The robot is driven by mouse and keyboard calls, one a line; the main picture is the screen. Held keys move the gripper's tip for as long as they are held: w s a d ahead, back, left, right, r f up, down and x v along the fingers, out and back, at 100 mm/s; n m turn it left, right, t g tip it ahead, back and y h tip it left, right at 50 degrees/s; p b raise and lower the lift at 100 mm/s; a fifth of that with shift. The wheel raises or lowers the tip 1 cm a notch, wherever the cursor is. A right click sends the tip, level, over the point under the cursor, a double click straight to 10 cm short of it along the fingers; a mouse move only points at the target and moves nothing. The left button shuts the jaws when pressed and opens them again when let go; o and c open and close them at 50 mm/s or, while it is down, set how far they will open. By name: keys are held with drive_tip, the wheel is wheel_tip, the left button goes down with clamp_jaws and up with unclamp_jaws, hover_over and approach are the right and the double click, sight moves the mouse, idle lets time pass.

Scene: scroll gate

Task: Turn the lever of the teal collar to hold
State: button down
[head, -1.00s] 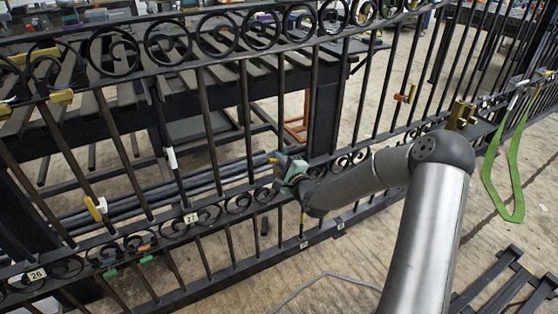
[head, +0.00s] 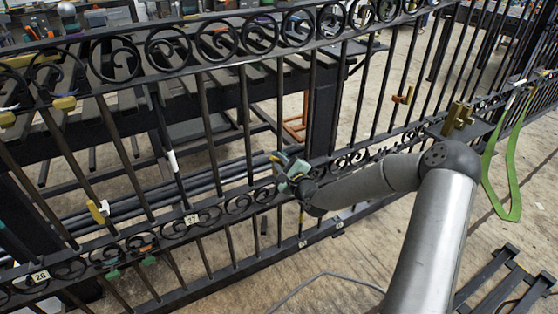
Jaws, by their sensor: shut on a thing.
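My gripper (head: 284,172) is at the middle of the black iron fence, against the lower scroll band to the right of the number 27 tag. It is shut on a small part there. A teal piece (head: 298,170) with a pale yellow tip shows at the jaws; it looks like the teal collar with its lever. My wrist and jaws hide much of it, so the lever's exact angle cannot be told. Two more small teal-green pieces, one left (head: 112,274) and one right (head: 148,260), sit low on the fence at lower left.
The fence carries number tags 27 (head: 191,219) and 26 (head: 40,276). Yellow fittings sit on the bars, one at left (head: 98,211) and a brass one at right (head: 459,116). A green strap (head: 512,190) hangs at right. A dark frame lies on the floor at lower right.

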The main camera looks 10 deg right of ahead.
idle(0.4)
drive_tip(key=shift+d+r+m+p, duration=0.15)
drive_tip(key=shift+m+p, duration=0.2)
drive_tip(key=shift+m, duration=0.45)
drive_tip(key=shift+d+r+m+p, duration=0.15)
drive_tip(key=shift+m+p, duration=0.15)
drive_tip(key=shift+m, duration=0.5)
drive_tip(key=shift+w+d, duration=0.1)
drive_tip(key=shift+d+r+m, duration=0.15)
drive_tip(key=shift+d+m, duration=0.1)
drive_tip(key=shift+m, duration=0.85)
drive_tip(key=shift+w+m, duration=0.1)
drive_tip(key=shift+m, duration=0.3)
drive_tip(key=shift+w+d+r+m, duration=0.1)
drive_tip(key=shift+d+m, duration=0.1)
drive_tip(key=shift+m, duration=0.55)
drive_tip(key=shift+d+m, duration=0.2)
drive_tip(key=shift+m, duration=0.55)
